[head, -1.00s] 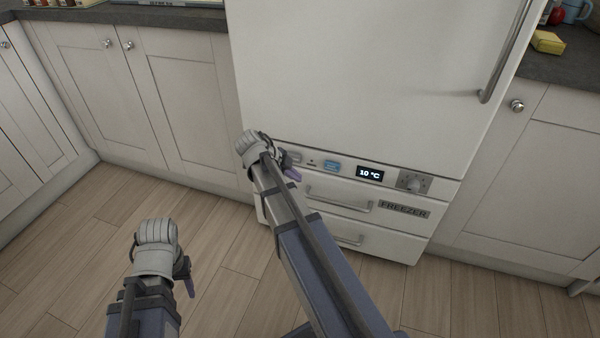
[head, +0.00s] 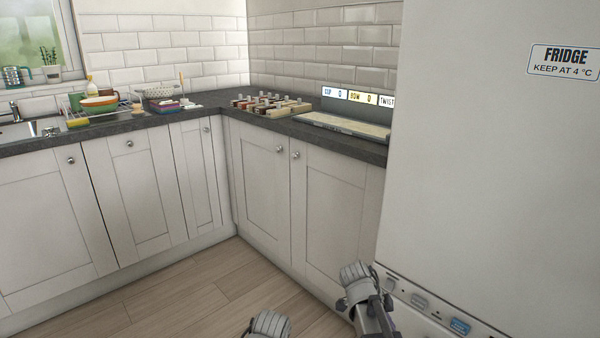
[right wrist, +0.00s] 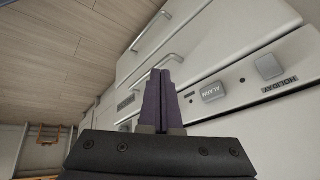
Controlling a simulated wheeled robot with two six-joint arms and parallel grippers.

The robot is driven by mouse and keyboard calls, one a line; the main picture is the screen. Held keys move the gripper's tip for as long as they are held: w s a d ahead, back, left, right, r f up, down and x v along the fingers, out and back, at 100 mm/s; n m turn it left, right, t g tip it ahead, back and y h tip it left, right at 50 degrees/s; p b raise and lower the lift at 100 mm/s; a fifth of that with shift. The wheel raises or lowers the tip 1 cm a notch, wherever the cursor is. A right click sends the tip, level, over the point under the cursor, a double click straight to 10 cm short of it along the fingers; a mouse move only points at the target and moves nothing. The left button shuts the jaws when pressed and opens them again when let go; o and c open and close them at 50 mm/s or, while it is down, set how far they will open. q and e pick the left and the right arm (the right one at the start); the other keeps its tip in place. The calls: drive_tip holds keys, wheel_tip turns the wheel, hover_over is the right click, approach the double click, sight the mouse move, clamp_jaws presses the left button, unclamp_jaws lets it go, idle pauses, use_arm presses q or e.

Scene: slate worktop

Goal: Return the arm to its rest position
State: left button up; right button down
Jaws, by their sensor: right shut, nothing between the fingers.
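My right gripper (head: 362,290) is low in the head view, in front of the lower left edge of the fridge-freezer (head: 480,150). In the right wrist view its purple fingers (right wrist: 158,98) are pressed together with nothing between them. They appear over the fridge-freezer's front, near the control strip (right wrist: 225,88), with no clear contact. My left gripper (head: 268,325) is cut by the bottom edge of the head view; its fingers are hidden.
White base cabinets (head: 265,190) stand left of the fridge-freezer. The slate worktop (head: 350,145) carries a spice rack (head: 270,105), a tray with label cards (head: 345,122) and dishes (head: 100,105). The wooden floor (head: 200,300) is clear. Drawer handles (right wrist: 152,35) stick out.

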drive_tip(key=s+a+f+n+y, duration=0.1)
drive_tip(key=s+a+n+y, duration=0.1)
drive_tip(key=s+a+n, duration=0.7)
drive_tip(key=s+a+f+n+y, duration=0.25)
drive_tip(key=s+a+n, duration=0.35)
drive_tip(key=a+n, duration=0.7)
wheel_tip(320, 180, up, 37)
drive_tip(key=d+n+p, duration=0.1)
drive_tip(key=n+p, duration=0.1)
drive_tip(key=p, duration=3.4)
drive_tip(key=shift+w+d+n+g+p, duration=0.2)
drive_tip(key=shift+d+n+g+p, duration=0.1)
drive_tip(key=shift+n, duration=0.1)
drive_tip(key=shift+y, duration=0.25)
